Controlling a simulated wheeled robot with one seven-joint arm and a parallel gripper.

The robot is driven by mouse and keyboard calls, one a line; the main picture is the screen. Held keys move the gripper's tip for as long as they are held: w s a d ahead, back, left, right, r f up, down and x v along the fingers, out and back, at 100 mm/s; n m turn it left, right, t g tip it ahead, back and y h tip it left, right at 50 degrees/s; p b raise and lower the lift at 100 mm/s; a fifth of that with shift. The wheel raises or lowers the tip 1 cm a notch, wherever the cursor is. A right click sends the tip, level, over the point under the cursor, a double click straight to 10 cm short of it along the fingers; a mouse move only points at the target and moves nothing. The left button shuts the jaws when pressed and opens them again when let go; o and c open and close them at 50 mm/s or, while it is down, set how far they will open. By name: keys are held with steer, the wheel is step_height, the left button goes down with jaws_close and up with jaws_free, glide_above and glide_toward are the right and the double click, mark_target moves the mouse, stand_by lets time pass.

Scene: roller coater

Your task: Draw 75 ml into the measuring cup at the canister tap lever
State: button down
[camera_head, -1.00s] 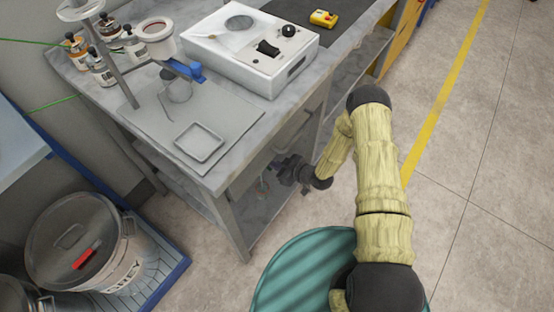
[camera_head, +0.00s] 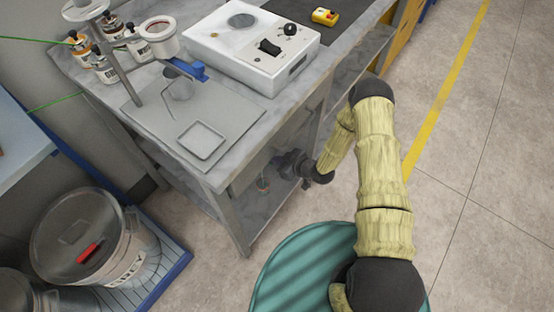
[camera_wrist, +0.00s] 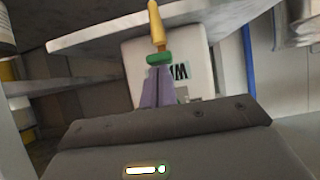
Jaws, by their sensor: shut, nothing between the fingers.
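My gripper (camera_wrist: 158,90) is shut and empty in the wrist view, its purple-grey fingers together. Just beyond its tips is a yellow handle-like piece (camera_wrist: 157,28) with a green collar (camera_wrist: 159,58); I take it for the tap lever but cannot be sure. Whether the tips touch it is unclear. A white canister (camera_wrist: 190,52) with dark lettering stands behind.
The bench (camera_head: 222,178) overhangs my gripper, with a lower shelf (camera_head: 262,212) and legs close by. On top are a white machine (camera_head: 230,58), a square tray (camera_head: 201,139) and several bottles. The floor at right is clear.

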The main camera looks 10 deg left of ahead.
steer(key=s+d+r+p, duration=0.2)
steer(key=s+d+r, duration=0.2)
steer(key=d+r, duration=0.3)
step_height(320, 180, up, 3)
steer(key=shift+p, duration=0.3)
steer(key=shift+d, duration=0.1)
